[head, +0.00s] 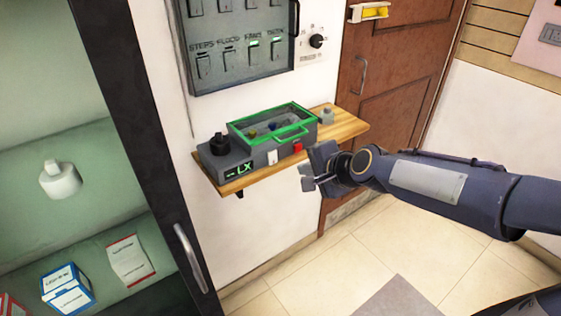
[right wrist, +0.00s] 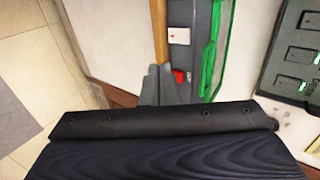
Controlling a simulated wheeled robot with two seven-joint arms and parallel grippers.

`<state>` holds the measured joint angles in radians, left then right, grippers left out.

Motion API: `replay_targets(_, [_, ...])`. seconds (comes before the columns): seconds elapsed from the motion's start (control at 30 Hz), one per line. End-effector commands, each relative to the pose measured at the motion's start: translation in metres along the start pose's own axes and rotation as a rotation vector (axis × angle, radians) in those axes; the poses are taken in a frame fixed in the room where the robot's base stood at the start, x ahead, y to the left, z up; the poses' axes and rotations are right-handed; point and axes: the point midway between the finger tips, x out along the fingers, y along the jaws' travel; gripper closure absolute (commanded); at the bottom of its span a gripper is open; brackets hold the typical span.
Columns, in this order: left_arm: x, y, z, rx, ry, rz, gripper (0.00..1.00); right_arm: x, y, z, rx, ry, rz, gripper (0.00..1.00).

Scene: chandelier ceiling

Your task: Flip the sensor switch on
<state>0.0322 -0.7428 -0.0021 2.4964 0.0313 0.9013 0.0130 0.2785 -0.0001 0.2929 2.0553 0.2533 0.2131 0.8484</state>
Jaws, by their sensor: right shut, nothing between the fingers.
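A grey device (head: 215,163) with a "-LX" display sits on a wooden wall shelf. Its front carries a white switch (head: 272,157) and a red switch (head: 297,148). I cannot read which one is the sensor switch. My right gripper (head: 305,178) is shut and empty, just in front of the shelf and below the red switch. In the right wrist view the fingertips (right wrist: 158,75) are close beside the red switch (right wrist: 180,77); I cannot tell whether they touch. The white switch (right wrist: 178,35) is farther along. My left gripper is out of view.
A green-framed clear lid (head: 273,118) with a handle covers part of the device. A black knob (head: 219,144) stands at its left. A dark panel of labelled switches (head: 240,45) hangs above. An open cabinet (head: 85,170) is at left, a brown door (head: 395,75) at right.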

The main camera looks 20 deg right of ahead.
Motion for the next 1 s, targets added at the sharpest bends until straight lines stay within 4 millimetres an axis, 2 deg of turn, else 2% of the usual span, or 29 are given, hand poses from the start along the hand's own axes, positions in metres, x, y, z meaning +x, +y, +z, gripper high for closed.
replay_targets(0.37, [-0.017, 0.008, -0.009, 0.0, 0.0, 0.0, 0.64, 0.076, -0.001, 0.002, 0.0, -0.005, 0.004, 1.0])
replay_targets(0.5, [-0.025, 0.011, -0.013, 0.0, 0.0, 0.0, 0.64, 0.096, -0.012, 0.002, -0.003, -0.005, 0.001, 1.0])
replay_targets(0.7, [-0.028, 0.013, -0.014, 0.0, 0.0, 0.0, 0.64, 0.111, -0.018, 0.001, -0.001, -0.002, 0.0, 1.0])
replay_targets(1.0, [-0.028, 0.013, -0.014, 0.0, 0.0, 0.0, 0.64, 0.114, -0.019, 0.001, -0.001, -0.001, -0.001, 1.0])
